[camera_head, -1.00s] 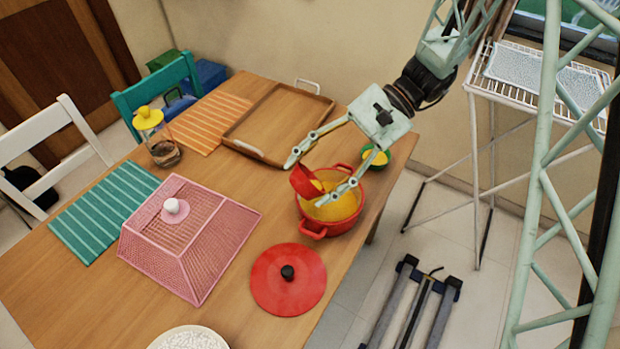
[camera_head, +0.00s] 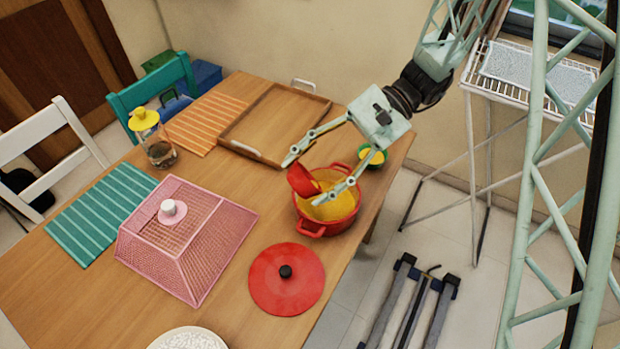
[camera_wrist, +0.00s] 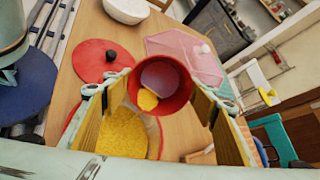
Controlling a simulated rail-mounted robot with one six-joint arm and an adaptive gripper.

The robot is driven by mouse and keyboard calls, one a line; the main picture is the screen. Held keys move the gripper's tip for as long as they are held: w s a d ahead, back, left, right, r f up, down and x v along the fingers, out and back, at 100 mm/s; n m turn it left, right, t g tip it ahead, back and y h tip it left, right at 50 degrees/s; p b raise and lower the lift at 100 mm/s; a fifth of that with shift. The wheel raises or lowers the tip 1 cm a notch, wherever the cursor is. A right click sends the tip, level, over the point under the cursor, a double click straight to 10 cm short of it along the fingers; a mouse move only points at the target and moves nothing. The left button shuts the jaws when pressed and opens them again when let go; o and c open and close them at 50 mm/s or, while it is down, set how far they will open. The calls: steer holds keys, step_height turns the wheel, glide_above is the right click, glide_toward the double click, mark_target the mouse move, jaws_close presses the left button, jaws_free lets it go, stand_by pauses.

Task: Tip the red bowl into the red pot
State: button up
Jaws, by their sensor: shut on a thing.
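The red bowl (camera_head: 302,181) is held between the fingers of my gripper (camera_head: 303,184), over the left rim of the red pot (camera_head: 322,228). The bowl is steeply tilted, its mouth toward the pot. In the wrist view the red bowl (camera_wrist: 163,80) shows its inside, with some yellow grain (camera_wrist: 148,99) at its lower lip. My gripper (camera_wrist: 160,90) has one finger on each side of it. The red pot (camera_wrist: 158,142) lies below, with yellow grain (camera_wrist: 122,133) inside. Part of the pot is hidden by the bowl and fingers.
The red lid (camera_head: 286,279) lies on the table in front of the pot. A green bowl with yellow contents (camera_head: 371,157) stands close behind the pot. A wooden tray (camera_head: 276,120), a pink mesh cover (camera_head: 186,235) and a white dish (camera_head: 188,338) are also on the table.

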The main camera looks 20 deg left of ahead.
mark_target(300, 173)
steer(key=shift+d, duration=0.1)
steer(key=shift+r, duration=0.2)
stand_by(0.4)
steer(key=shift+s+r+p, duration=0.15)
steer(key=shift+r+p, duration=0.8)
steer(key=shift+p, duration=0.1)
steer(key=shift+a+r+t+h+p, duration=0.2)
steer(key=shift+r+t+h+p, duration=0.1)
steer(key=shift+t+h, duration=0.15)
steer(key=shift+s+a+t+h+p, duration=0.15)
steer(key=shift+t+h+p, duration=0.2)
steer(key=shift+s+a+f+t+h+p, duration=0.1)
steer(key=shift+s+a+t+h+p, duration=0.05)
steer(key=shift+t+h+p, duration=0.55)
steer(key=shift+s+a+t+h+p, duration=0.1)
steer(key=shift+a+t+h+p, duration=0.05)
steer(key=shift+t+h+p, duration=0.55)
steer(key=shift+s+t+h+p, duration=0.1)
steer(key=shift+t+h+p, duration=0.4)
steer(key=shift+p, duration=0.75)
steer(key=shift+a+f+t+h+p, duration=0.1)
steer(key=shift+t+h+p, duration=0.3)
steer(key=shift+p, duration=0.6)
